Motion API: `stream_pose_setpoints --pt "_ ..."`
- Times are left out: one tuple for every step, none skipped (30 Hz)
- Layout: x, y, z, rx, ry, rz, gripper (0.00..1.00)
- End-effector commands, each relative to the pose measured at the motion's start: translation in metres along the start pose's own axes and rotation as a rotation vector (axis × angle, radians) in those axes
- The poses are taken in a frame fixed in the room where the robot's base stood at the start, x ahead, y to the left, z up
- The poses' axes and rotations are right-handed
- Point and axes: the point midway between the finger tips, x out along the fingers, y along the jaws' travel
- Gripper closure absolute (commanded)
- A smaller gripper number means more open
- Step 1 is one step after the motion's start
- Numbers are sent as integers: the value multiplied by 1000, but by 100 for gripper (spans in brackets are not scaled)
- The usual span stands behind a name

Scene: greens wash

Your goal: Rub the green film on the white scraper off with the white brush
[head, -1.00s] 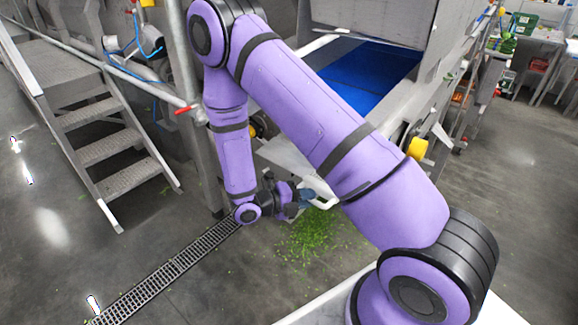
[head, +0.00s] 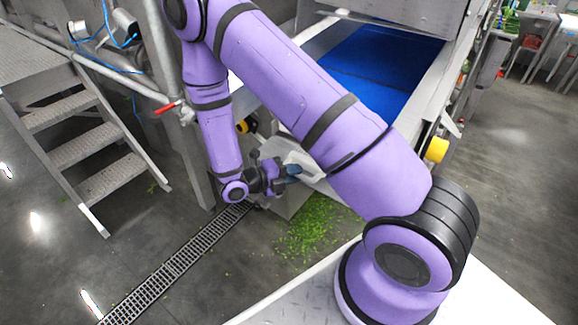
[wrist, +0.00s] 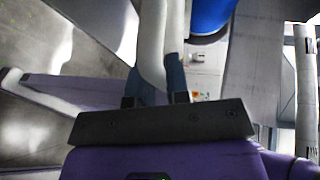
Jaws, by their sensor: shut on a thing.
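My gripper (head: 294,171) hangs low beside the conveyor's lower end, left of my forearm. In the wrist view its dark blue fingers (wrist: 155,78) are shut on a smooth white curved handle, which I take to be the white brush (wrist: 151,35). The handle runs up and out of that view; its bristles do not show. I cannot pick out the white scraper or its green film for certain in either view. My arm covers part of the conveyor's lower end.
A blue conveyor belt (head: 372,68) slopes inside a grey metal frame; a blue roller (wrist: 210,14) shows in the wrist view. Green scraps (head: 318,228) lie on the floor near a drain grate (head: 172,268). Metal steps (head: 85,150) stand at left. Open floor lies at right.

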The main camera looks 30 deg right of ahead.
Motion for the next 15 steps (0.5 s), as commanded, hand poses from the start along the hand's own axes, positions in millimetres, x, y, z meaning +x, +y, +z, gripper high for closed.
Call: stream_pose_setpoints --pt "2 -1 1 1 1 0 100" --pt "3 -1 2 1 1 0 100" --pt "6 -1 3 1 2 0 100" --pt "8 -2 4 1 2 0 100" --pt "10 -2 5 2 3 0 100" --pt "14 -3 7 2 3 -1 100" --pt "16 -4 9 2 3 -1 100" --pt "19 -4 10 2 3 -1 100" --pt "22 -5 12 2 3 0 100" --pt "24 -6 13 2 3 0 100" --pt "27 -6 15 2 2 0 100" --pt "30 -7 17 2 2 -1 100" --pt "33 -8 18 2 2 -1 100" --pt "35 -8 19 2 3 -1 100" --pt "38 -9 21 2 3 -1 100"
